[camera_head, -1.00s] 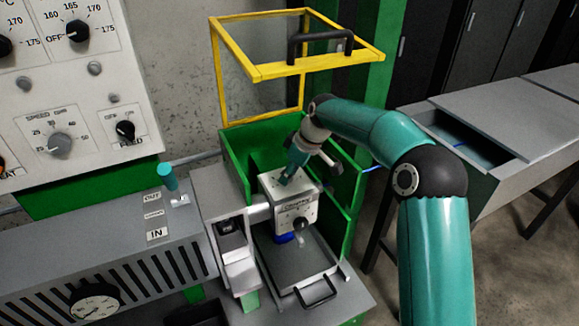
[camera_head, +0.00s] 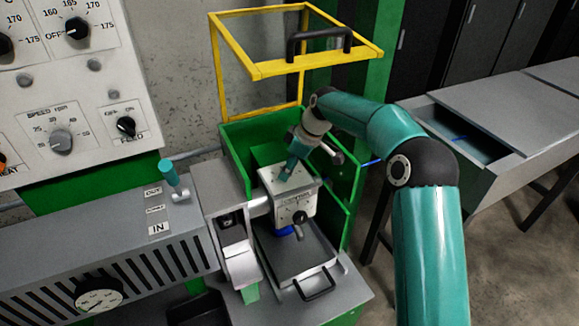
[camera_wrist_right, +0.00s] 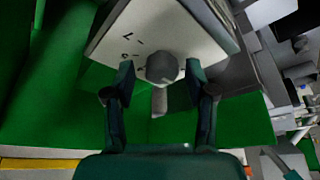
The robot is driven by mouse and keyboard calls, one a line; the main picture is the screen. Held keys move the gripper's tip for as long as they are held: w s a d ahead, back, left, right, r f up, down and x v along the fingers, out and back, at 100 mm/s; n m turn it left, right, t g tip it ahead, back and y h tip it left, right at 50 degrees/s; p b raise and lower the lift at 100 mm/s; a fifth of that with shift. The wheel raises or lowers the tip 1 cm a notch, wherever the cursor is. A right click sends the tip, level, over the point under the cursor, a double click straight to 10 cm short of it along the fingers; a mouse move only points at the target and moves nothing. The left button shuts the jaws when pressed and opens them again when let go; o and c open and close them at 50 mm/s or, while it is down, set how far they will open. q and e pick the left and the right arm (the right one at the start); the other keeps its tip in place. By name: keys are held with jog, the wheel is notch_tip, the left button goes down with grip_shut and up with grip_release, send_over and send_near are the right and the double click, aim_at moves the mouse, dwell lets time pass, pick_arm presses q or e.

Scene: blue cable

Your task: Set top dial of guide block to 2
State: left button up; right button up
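The guide block (camera_head: 305,206) is a pale box inside the green enclosure, with a black dial (camera_head: 299,217) on its front face. My right gripper (camera_head: 287,175) is at its top face and covers the top dial in the head view. In the right wrist view, a round grey knob (camera_wrist_right: 162,68) sits on the pale marked face of the block (camera_wrist_right: 160,28). My right gripper (camera_wrist_right: 160,72) has its fingertips apart, one on each side of the knob. I cannot tell whether they touch it. The dial's setting is not readable. My left gripper is out of view.
A yellow-framed guard (camera_head: 255,72) with a black handle stands raised above the green enclosure (camera_head: 235,148). A grey tray (camera_head: 292,254) lies below the block. A control panel (camera_head: 75,90) is at the left. A grey bench (camera_head: 500,110) stands at the right.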

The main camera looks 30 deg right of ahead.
jog(key=v, duration=0.7)
jog(key=shift+r, duration=0.15)
jog(key=shift+s, duration=0.1)
dwell(0.6)
